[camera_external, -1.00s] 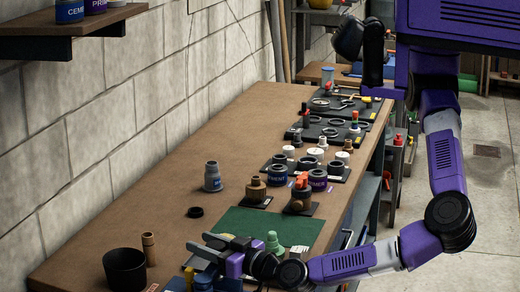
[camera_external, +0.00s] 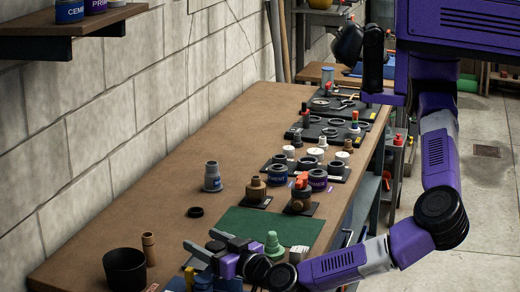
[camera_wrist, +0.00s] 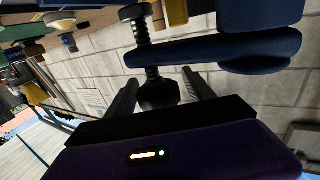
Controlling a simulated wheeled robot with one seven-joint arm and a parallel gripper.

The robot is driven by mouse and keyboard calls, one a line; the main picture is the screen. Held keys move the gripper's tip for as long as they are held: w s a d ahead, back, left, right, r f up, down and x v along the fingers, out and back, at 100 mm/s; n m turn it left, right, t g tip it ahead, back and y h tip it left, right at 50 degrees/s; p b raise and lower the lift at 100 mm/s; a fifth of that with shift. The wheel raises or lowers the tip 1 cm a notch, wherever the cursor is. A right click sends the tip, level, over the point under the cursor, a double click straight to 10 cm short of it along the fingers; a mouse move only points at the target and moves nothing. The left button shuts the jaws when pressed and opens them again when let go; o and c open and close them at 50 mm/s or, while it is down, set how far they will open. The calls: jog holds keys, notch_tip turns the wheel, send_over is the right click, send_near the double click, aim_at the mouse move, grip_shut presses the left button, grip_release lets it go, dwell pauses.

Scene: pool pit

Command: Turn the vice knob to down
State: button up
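The blue vice (camera_external: 203,283) is at the near edge of the workbench, mostly hidden by my gripper in the external view. In the wrist view its dark blue body (camera_wrist: 255,52) fills the upper right. A black threaded screw (camera_wrist: 150,55) runs beside it, with a dark knob (camera_wrist: 159,93) at its lower end. My gripper (camera_external: 200,241) is at the vice, fingers pointing left in the external view. In the wrist view its two fingers (camera_wrist: 162,92) stand apart, one on each side of the knob. I cannot tell whether either finger touches it.
A green mat (camera_external: 270,227) lies just beyond the gripper, with a green cone-shaped part (camera_external: 273,245) close by. A black cup (camera_external: 125,270) and a brown tube (camera_external: 149,248) stand to the left. Fittings and tool trays line the right side of the bench. The bench's left middle is mostly clear.

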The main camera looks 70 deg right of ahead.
jog(key=shift+f, duration=0.1)
jog(key=b+v, duration=0.1)
jog(key=v, duration=0.6)
jog(key=shift+s+a, duration=0.2)
jog(key=shift+s, duration=0.15)
jog(key=s+d+f, duration=0.2)
jog(key=s, duration=0.2)
jog(key=s+d+f+y, duration=0.1)
jog(key=s+f, duration=0.2)
jog(key=s+d+f+n+g+y, duration=0.1)
jog(key=s+d+f, duration=0.1)
jog(key=s+f, duration=0.1)
jog(key=shift+s+d+f, duration=0.1)
jog(key=shift+s+d, duration=0.2)
jog(key=shift+s, duration=0.5)
jog(key=s+d+f+n+y, duration=0.15)
jog(key=s+d+f, duration=0.25)
jog(key=s+d, duration=0.6)
jog(key=d+r+n+y, duration=0.1)
jog(key=d+r+y, duration=0.1)
jog(key=d, duration=0.7)
jog(key=d+r+n+y, duration=0.1)
jog(key=d+r, duration=0.4)
jog(key=d, duration=0.5)
jog(key=shift+r+g+y, duration=0.25)
jog(key=shift+g+y, duration=0.05)
jog(key=shift+y, duration=0.25)
jog(key=shift+s+n, duration=0.1)
jog(key=shift+n, duration=0.15)
